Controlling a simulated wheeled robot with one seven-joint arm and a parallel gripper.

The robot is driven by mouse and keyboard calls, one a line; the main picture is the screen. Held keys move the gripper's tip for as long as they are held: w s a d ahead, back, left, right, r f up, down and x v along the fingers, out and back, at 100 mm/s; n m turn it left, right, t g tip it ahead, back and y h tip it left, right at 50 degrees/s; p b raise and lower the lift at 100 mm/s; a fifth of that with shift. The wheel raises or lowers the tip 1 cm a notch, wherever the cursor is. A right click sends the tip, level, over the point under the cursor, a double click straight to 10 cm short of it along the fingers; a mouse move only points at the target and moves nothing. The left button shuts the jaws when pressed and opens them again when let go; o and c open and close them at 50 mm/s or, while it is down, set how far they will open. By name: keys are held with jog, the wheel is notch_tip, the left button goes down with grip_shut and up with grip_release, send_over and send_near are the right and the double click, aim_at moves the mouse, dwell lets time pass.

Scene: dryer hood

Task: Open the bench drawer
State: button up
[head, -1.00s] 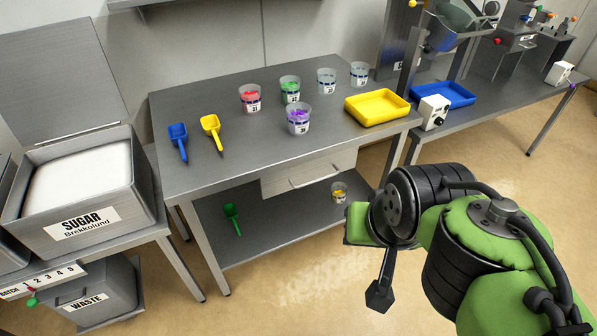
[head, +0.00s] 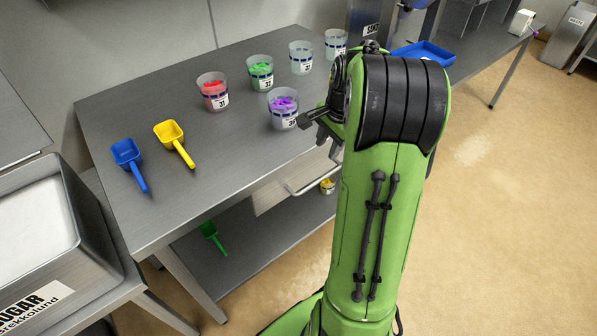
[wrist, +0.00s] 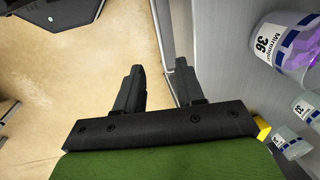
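The bench (head: 190,130) is a grey metal table. Its drawer (head: 268,198) sits under the front edge and looks shut, with a thin bar handle (head: 312,184) across its front. My arm covers the drawer's right part in the head view. My gripper (head: 326,130) points down at the bench's front edge, above the handle's right part. In the wrist view my gripper (wrist: 158,84) is open, its two dark fingers apart with nothing clearly held between them. A pale metal strip runs near the right finger; I cannot tell whether it is the handle.
Tubs with red (head: 213,92), green (head: 260,74) and purple (head: 283,108) contents stand on the bench. The purple tub is close to my gripper. A blue scoop (head: 128,157) and yellow scoop (head: 170,135) lie at left. The sugar bin (head: 90,235) stands at front left. Floor is clear at right.

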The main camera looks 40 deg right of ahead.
aim_at(317, 181)
jog(key=f+b, duration=0.2)
jog(key=f, duration=0.3)
jog(key=w+f+b, duration=0.1)
jog(key=f+b, duration=0.1)
jog(key=f, duration=0.3)
jog(key=w+f+b, duration=0.1)
jog(key=f, duration=0.4)
jog(key=shift+w+a+b, duration=0.1)
jog(key=shift+w+b, duration=0.15)
jog(key=shift+b, duration=0.15)
grip_shut()
